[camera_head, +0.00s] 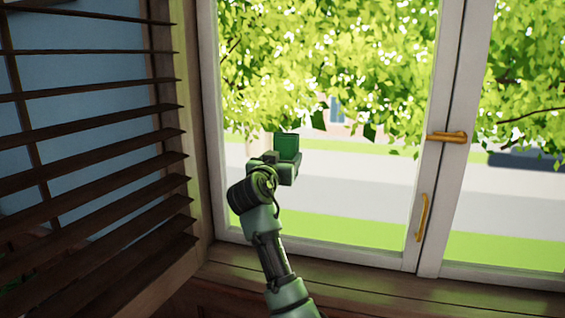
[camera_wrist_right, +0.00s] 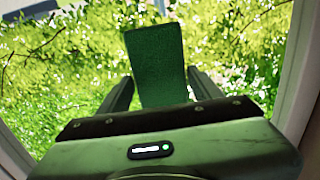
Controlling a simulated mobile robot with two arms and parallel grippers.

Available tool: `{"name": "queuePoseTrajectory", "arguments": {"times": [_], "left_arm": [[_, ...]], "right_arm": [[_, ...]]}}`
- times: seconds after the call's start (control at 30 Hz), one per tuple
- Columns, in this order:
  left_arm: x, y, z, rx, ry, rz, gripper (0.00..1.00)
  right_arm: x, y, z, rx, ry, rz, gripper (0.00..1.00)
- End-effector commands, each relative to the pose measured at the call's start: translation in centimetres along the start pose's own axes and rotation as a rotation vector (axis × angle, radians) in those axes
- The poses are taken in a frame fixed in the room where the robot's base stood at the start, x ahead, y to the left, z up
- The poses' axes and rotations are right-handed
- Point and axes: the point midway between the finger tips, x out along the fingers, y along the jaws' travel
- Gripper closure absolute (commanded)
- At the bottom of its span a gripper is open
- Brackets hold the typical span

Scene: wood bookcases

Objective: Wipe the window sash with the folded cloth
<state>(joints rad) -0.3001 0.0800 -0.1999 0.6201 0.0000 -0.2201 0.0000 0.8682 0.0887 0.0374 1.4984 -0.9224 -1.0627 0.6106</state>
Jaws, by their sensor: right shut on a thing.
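My right gripper (camera_wrist_right: 162,92) is shut on the green folded cloth (camera_wrist_right: 156,60), which stands up between its two fingers in the right wrist view. In the head view the cloth (camera_head: 287,146) shows as a small dark green block at the end of my right arm, in front of the left pane. The window sash (camera_head: 430,150) has a white frame around the glass. I cannot tell whether the cloth touches the glass. My left gripper is not in view.
Dark slatted blinds (camera_head: 90,150) hang at the left, beside the window. Brass handles (camera_head: 446,136) and (camera_head: 422,217) sit on the white middle uprights. A wooden sill (camera_head: 380,283) runs below the window. The space before the right pane is clear.

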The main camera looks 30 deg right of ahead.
Motion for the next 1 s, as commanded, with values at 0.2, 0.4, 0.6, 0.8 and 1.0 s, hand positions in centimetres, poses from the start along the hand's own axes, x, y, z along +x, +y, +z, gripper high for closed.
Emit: {"name": "queuePoseTrajectory", "arguments": {"times": [0.2,0.4,0.6,0.8,1.0], "left_arm": [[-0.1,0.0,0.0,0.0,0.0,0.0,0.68],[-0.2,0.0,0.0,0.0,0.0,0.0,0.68],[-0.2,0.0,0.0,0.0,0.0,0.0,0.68],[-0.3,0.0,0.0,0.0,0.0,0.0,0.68],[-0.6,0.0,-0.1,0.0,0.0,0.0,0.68]], "right_arm": [[0.0,1.4,-0.2,0.001,0.003,0.004,0.68],[-0.1,3.1,-0.1,0.001,0.002,0.004,0.68],[-0.2,3.8,-0.1,0.0,0.001,0.002,0.68],[-0.1,4.6,-0.1,0.0,0.0,0.003,0.68],[0.1,6.4,-0.1,0.0,0.0,0.004,0.68]]}}
